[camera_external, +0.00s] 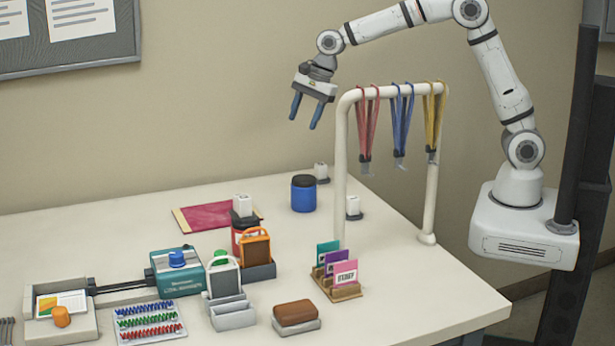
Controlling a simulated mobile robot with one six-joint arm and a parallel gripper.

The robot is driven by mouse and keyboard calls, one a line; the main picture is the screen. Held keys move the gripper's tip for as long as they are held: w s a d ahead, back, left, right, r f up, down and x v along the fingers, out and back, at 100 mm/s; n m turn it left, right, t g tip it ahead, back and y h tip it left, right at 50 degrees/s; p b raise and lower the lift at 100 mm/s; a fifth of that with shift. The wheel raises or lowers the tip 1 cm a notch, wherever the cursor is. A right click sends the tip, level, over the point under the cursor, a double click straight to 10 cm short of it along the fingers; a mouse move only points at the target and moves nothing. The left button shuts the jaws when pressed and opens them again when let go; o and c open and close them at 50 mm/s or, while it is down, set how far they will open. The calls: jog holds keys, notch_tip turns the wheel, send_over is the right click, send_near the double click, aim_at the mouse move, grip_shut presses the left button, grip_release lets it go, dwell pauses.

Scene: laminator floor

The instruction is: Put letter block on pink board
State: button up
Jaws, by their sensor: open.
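A flat dark pink board (200,217) lies at the back left of the table, with a tan strip along its left edge. Three small white blocks on dark bases could be the letter block; no letter is readable. One white block (242,203) appears on or just behind a red canister at the board's right end. A second white block (321,170) stands behind the blue canister, and a third (353,205) stands right of it, beside the rack's post. My gripper (304,120) is open and empty, high above the back of the table, its blue fingers pointing down.
A white rack (343,150) with hanging red, blue and yellow lanyards stands right of my gripper. A blue canister (303,194) stands below it.

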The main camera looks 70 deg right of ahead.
jog(key=s+d+n, duration=0.5)
jog(key=s+n, duration=0.1)
jog(key=s, duration=0.5)
jog(key=s+d+n+h, duration=0.1)
jog(key=s+d+n, duration=0.5)
jog(key=s, duration=0.5)
jog(key=s+d+n+h, duration=0.1)
jog(key=s+d+n, duration=0.4)
jog(key=s, duration=0.6)
jog(key=shift+s+d+n, duration=0.3)
jog(key=shift+d+n, duration=0.1)
jog(key=shift+n, duration=0.6)
